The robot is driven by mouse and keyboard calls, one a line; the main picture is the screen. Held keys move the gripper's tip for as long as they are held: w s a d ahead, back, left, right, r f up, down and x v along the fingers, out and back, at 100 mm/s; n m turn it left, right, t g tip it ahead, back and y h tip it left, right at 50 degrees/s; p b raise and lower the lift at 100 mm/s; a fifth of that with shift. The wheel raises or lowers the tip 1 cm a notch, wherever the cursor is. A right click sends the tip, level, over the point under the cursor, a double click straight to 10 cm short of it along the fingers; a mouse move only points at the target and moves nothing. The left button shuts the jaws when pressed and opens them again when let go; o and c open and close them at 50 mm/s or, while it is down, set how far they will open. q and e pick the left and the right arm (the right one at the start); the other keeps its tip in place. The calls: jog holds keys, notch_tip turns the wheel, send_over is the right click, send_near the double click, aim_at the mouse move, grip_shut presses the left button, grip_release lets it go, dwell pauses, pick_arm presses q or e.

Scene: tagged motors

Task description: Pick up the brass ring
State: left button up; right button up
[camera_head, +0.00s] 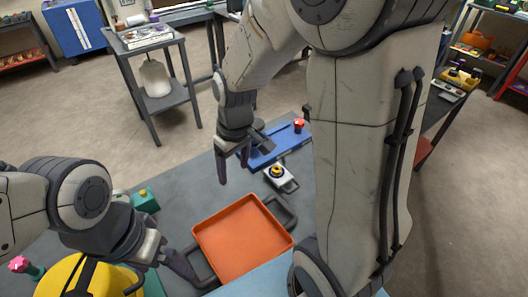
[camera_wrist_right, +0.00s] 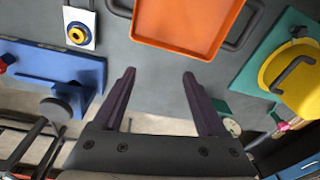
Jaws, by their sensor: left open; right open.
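The brass ring (camera_head: 277,170) appears as a small yellow ring with a dark centre on a small white plate (camera_head: 281,179), on the grey table beyond the orange tray. My right gripper (camera_head: 234,163) is open and empty, to the left of the ring and above the table. In the right wrist view its fingers (camera_wrist_right: 158,75) are spread over bare table. My left gripper (camera_head: 160,268) is open at lower left, far from the ring.
An orange tray (camera_head: 236,240) with dark handles lies nearer. A blue fixture (camera_head: 264,155) with a red-topped part (camera_head: 299,125) stands behind the plate. A yellow container (camera_head: 62,280) with a dark handle is at lower left. Grey table is bare left of the ring.

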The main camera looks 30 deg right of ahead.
jog(key=w+d+f+m+p, duration=0.1)
jog(key=w+d+f, duration=0.1)
jog(key=d, duration=0.5)
jog(key=w+d+f+m+p, duration=0.1)
jog(key=w+d, duration=0.1)
jog(key=d, duration=0.6)
send_near(277, 165)
jog(key=shift+s+a+f+h, duration=0.3)
jog(key=shift+s+a+f, duration=0.4)
jog(key=shift+a+f, duration=0.25)
jog(key=shift+w+d+f+p, duration=0.1)
jog(key=shift+w+f+p, duration=0.1)
jog(key=shift+f, duration=1.4)
jog(key=shift+w+d+f+p, duration=0.1)
jog(key=shift+w+f, duration=0.1)
jog(key=shift+f, duration=1.35)
grip_shut()
